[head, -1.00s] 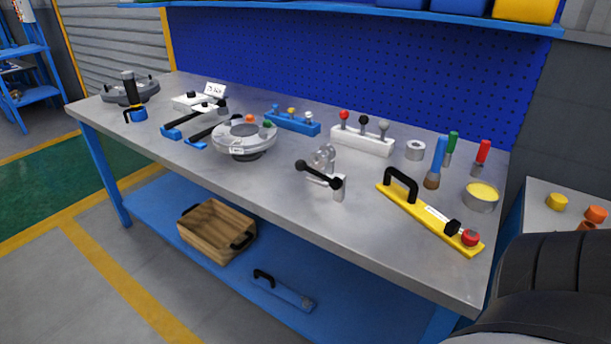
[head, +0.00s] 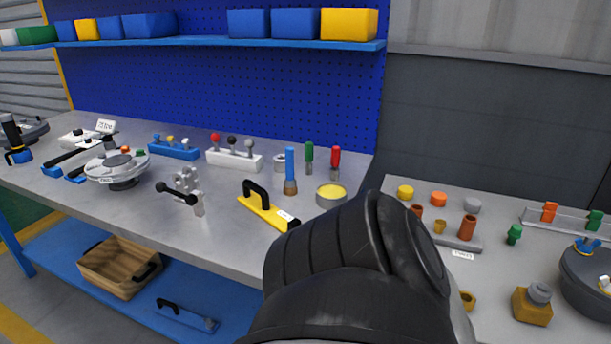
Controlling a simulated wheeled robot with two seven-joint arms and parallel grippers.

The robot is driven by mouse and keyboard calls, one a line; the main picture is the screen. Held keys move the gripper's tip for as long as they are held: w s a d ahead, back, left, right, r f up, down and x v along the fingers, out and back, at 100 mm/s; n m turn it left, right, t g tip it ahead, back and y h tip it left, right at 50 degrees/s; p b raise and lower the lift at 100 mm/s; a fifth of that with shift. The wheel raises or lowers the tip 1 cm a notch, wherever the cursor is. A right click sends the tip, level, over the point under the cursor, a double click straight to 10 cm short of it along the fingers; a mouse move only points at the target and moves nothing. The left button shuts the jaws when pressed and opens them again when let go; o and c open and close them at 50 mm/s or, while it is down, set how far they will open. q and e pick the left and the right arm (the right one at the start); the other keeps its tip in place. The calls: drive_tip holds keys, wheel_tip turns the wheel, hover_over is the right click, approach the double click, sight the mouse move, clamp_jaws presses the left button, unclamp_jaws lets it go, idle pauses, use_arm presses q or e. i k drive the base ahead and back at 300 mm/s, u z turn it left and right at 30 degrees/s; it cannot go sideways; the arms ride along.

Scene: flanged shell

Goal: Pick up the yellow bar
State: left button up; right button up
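The yellow bar (head: 263,212) lies flat on the grey workbench, near its right front part. It has a black arched handle at its far left end, a white label and a black block toward its near end. My dark arm link hides the bar's near right end. Neither of my grippers shows in the head view, and nothing is seen holding the bar.
The workbench (head: 236,250) also bears a round flanged shell (head: 118,168), a crank fixture (head: 185,190), a white block with knobs (head: 234,161), a yellow-topped tin (head: 331,195) and upright tools behind the bar. A second table (head: 390,200) with small parts stands right.

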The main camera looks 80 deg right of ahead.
sight(261, 205)
drive_tip(key=k, duration=0.55)
drive_tip(key=z, duration=1)
